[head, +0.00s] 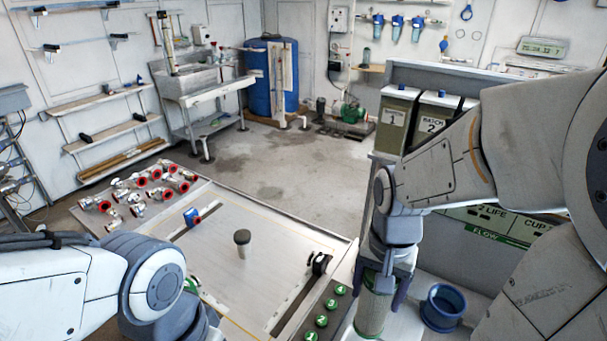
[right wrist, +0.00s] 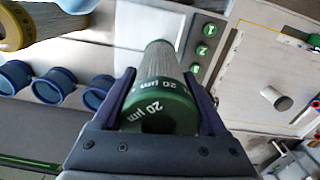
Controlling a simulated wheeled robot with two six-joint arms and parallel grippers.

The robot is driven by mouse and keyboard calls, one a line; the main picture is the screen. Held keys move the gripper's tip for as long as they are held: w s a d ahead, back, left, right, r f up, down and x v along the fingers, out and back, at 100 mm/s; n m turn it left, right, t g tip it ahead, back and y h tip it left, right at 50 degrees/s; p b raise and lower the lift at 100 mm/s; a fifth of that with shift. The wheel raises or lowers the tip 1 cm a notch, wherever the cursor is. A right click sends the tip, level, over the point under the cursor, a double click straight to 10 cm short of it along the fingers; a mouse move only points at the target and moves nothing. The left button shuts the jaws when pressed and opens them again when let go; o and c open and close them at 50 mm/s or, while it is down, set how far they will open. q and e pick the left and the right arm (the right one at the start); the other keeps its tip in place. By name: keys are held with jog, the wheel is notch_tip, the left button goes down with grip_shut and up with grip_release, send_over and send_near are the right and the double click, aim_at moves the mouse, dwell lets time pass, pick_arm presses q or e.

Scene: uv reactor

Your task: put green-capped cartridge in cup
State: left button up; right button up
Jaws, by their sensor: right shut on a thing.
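My right gripper (head: 379,290) is shut on a pale, ribbed cartridge (head: 371,316), which hangs below it close to upright in the head view. In the right wrist view the cartridge's green cap (right wrist: 162,109), marked 20 µm, sits between the two fingers. A blue cup (head: 443,307) stands to the right of the held cartridge, apart from it. The right wrist view shows a row of blue cups, with the nearest cup (right wrist: 97,93) left of the gripper. My left arm is at the lower left of the head view; its gripper does not show.
A panel with green numbered buttons (head: 322,320) lies left of the held cartridge. A yellow-ringed cartridge (right wrist: 12,28) is at the upper left of the right wrist view. A dark-topped cylinder (head: 242,243) stands on the pale tray (head: 215,215). Red-ringed fittings (head: 150,178) lie behind.

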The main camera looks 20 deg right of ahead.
jog(key=w+d+p, duration=1)
jog(key=d+p, duration=0.1)
jog(key=d, duration=0.1)
notch_tip(320, 180, down, 7)
jog(key=p, duration=0.2)
jog(key=shift+w, duration=0.25)
jog(key=shift+d, duration=0.1)
jog(key=shift+f, duration=0.2)
jog(key=o, duration=1.4)
jog(key=shift+r, duration=0.1)
